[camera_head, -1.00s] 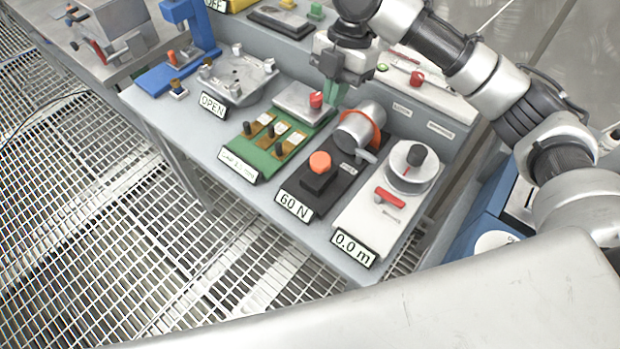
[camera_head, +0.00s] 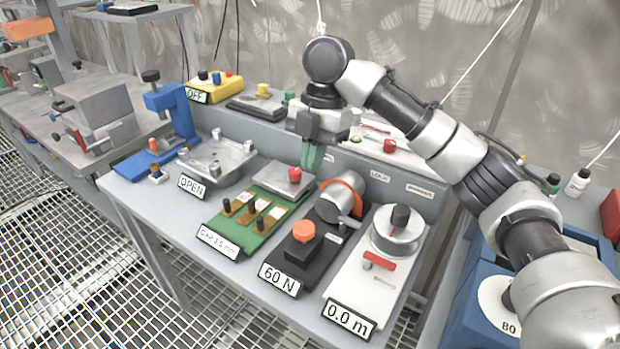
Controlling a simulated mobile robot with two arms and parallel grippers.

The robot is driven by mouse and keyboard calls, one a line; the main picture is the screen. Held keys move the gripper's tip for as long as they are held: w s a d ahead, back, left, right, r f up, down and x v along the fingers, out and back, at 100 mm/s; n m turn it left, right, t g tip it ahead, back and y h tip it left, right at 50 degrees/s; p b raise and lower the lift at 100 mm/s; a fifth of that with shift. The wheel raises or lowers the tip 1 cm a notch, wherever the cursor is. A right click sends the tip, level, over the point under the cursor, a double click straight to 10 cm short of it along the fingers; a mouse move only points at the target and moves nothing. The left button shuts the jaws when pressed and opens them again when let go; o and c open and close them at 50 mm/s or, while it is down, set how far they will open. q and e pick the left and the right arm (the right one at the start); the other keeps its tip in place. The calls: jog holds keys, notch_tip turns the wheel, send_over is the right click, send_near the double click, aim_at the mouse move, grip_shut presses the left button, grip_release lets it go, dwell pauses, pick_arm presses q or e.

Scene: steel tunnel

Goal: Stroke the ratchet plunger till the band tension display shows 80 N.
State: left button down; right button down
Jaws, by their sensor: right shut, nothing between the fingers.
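The band tension unit (camera_head: 325,238) is a black base with a metal drum and an orange ring at its back. Its orange plunger knob (camera_head: 304,231) sits on a black block near the front. The tension display (camera_head: 279,280) at its front edge reads 60 N. My right gripper (camera_head: 312,168) is shut and empty, with green fingers pointing down. It is behind the plunger in the picture, near a red knob (camera_head: 295,174), and apart from the plunger. My left gripper is not in view.
Right of the unit is a white unit (camera_head: 376,268) with a dial, a red lever and a display (camera_head: 347,317) reading 0.0 m. Left is a green board (camera_head: 250,218) with several pegs, then a metal plate fixture labelled OPEN (camera_head: 192,186). A blue bin (camera_head: 468,312) stands at right.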

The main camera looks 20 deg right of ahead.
aim_at(306, 227)
jog(key=x, duration=1.1)
jog(key=shift+w+d+f, duration=0.2)
jog(key=shift+d, duration=0.15)
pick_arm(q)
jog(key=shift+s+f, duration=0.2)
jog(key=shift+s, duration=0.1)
pick_arm(e)
jog(key=shift+f, duration=0.6)
jog(key=shift+f, duration=0.15)
jog(key=shift+f+p, duration=0.3)
jog(key=shift+f, duration=0.65)
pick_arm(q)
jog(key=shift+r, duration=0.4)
pick_arm(e)
jog(key=shift+s+f, duration=0.1)
jog(key=shift+f, duration=0.3)
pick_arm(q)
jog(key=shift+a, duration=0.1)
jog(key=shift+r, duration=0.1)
